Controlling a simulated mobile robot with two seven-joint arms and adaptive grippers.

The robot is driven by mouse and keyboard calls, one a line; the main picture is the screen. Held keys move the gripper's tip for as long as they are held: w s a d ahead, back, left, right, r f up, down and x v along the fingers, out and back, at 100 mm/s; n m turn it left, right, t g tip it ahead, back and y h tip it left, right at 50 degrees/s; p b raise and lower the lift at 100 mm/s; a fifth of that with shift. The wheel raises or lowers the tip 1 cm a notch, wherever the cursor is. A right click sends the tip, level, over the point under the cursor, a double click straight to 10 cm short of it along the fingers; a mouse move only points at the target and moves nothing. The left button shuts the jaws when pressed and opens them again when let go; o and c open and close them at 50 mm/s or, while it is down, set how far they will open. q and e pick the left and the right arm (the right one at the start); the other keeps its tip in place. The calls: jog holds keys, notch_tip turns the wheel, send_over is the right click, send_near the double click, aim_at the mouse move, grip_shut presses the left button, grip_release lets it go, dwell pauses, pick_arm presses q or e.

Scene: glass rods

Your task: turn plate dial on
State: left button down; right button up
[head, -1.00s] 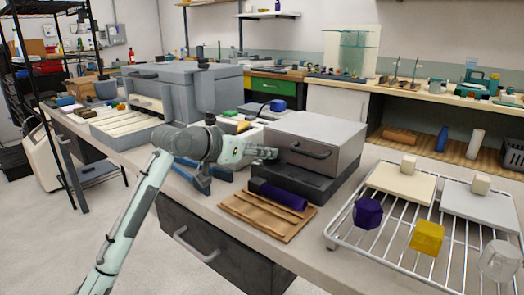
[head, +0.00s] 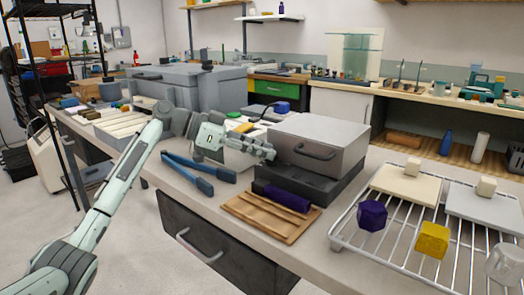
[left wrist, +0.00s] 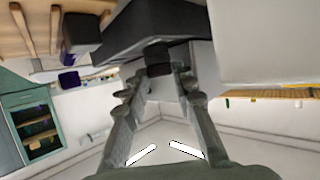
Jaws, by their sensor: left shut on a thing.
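The plate shows in the head view as a dark base (head: 330,188) under a grey box with a bar handle (head: 318,135). In the left wrist view its dark body (left wrist: 165,25) is at the top, with a short dark knob, the dial (left wrist: 157,54), sticking out toward me. My left gripper (head: 270,154) is at the left side of the plate in the head view. In the left wrist view its fingers (left wrist: 158,72) are closed around the dial. The dial is hidden in the head view. My right gripper is not in view.
Blue tongs (head: 203,173) lie on the bench left of the plate. A wooden rack (head: 258,223) with a purple roll (head: 287,199) lies in front. A wire rack (head: 395,247) with coloured blocks stands at the right. The bench edge runs along the front.

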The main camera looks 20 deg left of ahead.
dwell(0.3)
pick_arm(q)
jog(key=shift+g, duration=0.3)
jog(key=c, duration=1.2)
grip_release()
jog(key=shift+a, duration=0.1)
jog(key=shift+v, duration=3.95)
jog(key=shift+c, duration=0.7)
